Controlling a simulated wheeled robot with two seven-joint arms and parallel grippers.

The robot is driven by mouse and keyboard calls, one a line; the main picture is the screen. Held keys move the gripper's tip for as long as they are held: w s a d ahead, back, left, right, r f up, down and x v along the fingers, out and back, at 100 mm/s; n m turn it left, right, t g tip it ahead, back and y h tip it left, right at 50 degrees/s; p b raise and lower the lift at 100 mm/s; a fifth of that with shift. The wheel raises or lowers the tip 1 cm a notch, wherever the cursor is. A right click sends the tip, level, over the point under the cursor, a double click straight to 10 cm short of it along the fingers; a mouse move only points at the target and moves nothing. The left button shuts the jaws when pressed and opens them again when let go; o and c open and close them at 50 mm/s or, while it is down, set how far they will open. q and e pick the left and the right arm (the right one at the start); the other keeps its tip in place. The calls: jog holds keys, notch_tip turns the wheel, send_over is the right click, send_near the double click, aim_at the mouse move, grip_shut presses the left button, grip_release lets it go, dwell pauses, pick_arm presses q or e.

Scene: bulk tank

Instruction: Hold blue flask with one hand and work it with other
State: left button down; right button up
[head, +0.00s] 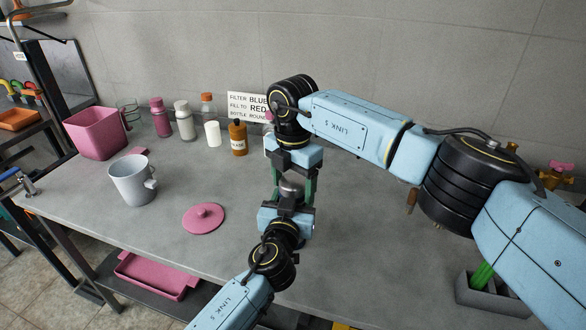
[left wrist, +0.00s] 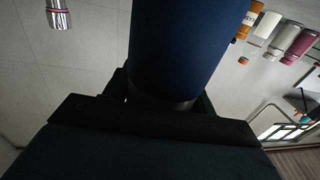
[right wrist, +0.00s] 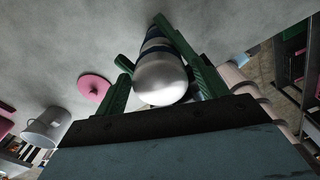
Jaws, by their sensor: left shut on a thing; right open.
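The blue flask is held between my two grippers in the middle of the table; in the head view mostly its silver top (head: 291,187) shows. Its dark blue body (left wrist: 185,45) fills the upper middle of the left wrist view. My left gripper (head: 287,207) is shut on the flask from the near side. My right gripper (head: 292,178) is open, with its green fingers on either side of the silver top. In the right wrist view the rounded silver top (right wrist: 160,80) sits between those fingers, with dark blue bands behind it. Whether the fingers touch it I cannot tell.
A grey mug (head: 130,182), pink lid (head: 204,218) and pink bin (head: 97,134) stand to the left. Several bottles, including an amber one (head: 238,140), line the back by a sign (head: 248,105). A grey holder (head: 480,292) is at right. The front middle table is clear.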

jog(key=shift+f, duration=0.3)
jog(key=c, duration=1)
jog(key=n, duration=0.6)
jog(key=shift+n, duration=0.4)
jog(key=n, duration=0.6)
jog(key=shift+n, duration=0.3)
jog(key=o, duration=1.1)
jog(key=shift+r, duration=0.15)
